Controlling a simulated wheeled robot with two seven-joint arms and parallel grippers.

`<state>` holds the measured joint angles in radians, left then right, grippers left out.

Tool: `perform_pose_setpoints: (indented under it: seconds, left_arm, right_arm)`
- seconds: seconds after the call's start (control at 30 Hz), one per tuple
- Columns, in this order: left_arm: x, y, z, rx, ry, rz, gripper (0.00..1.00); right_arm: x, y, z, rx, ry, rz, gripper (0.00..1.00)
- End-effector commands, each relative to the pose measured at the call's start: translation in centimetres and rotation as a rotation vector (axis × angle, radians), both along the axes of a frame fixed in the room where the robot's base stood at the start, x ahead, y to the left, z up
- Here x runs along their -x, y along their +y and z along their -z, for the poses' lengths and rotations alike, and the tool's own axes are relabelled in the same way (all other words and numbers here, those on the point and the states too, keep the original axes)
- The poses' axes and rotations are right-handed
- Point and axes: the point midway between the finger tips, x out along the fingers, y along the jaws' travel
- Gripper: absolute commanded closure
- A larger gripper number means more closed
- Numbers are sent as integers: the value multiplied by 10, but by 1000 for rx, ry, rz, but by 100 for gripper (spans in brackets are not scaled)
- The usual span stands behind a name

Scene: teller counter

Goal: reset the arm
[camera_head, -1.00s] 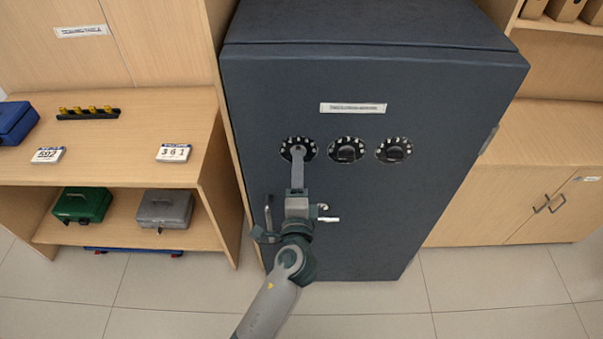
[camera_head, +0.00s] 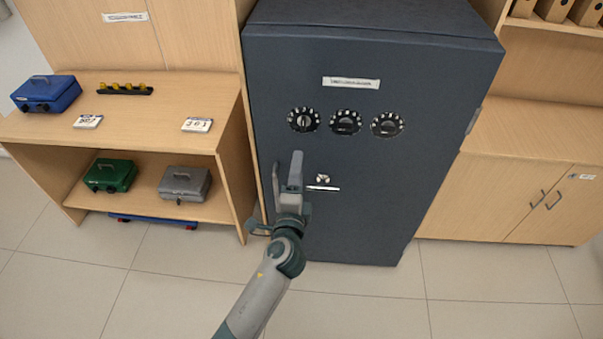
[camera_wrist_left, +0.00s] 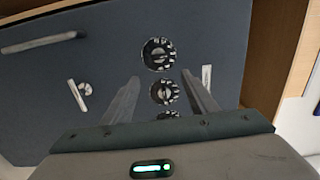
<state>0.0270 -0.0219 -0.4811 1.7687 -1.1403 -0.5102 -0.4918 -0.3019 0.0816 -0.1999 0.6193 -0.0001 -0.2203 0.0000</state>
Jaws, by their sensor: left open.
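My left gripper (camera_head: 290,172) is open and empty in front of the dark blue safe (camera_head: 410,220), below its left dial and beside the handle. In the wrist view its two fingers (camera_wrist_left: 160,77) are apart, with nothing between them but the view of the safe door. The safe has a row of three dials: left (camera_head: 303,119), middle (camera_head: 346,122) and right (camera_head: 388,124). The left dial's knob looks upright; the other two look about level. The silver handle (camera_head: 323,187) is below them. My right gripper is not in view.
A wooden shelf unit (camera_head: 225,130) stands close to the safe's left. It holds a blue box (camera_head: 46,93), a green box (camera_head: 110,175), a grey box (camera_head: 185,184) and number cards (camera_head: 197,125). A wooden cabinet (camera_head: 510,180) stands at the right. The tiled floor in front is clear.

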Motion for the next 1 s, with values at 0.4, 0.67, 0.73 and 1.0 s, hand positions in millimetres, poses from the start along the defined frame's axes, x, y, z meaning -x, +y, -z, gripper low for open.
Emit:
perform_pose_setpoints:
  seconds: [0.4, 0.67, 0.73, 1.0]
  left_arm:
    - [-2, 3, 0, -1, -1, 1, 47]
    - [-2, 3, 0, -1, -1, 1, 47]
    - [-2, 3, 1, 0, 1, 1, 47]
    - [2, 6, 52, 42, 90, 10, 47]
  right_arm:
    - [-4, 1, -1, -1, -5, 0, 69]
    - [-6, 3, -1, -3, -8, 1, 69]
    - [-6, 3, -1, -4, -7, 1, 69]
    - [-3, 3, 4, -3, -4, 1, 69]
